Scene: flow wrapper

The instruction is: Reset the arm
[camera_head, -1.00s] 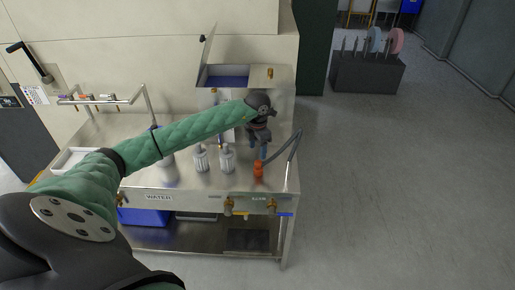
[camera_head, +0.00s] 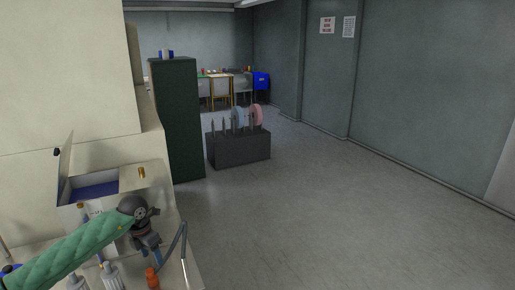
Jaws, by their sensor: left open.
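My left arm in its green quilted sleeve (camera_head: 75,248) comes in at the lower left. Its dark wrist (camera_head: 133,207) ends in my left gripper (camera_head: 151,250), which points down over the steel bench (camera_head: 185,268). The gripper is open; I see nothing held in it. An orange fitting (camera_head: 152,278) with a grey hose is just below and beside it. My right gripper is not in view.
A machine with an open-lidded box (camera_head: 95,190) stands behind the gripper. A dark green cabinet (camera_head: 177,120) and a dark rack with coloured discs (camera_head: 238,148) stand further back. The grey floor (camera_head: 330,220) to the right is clear.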

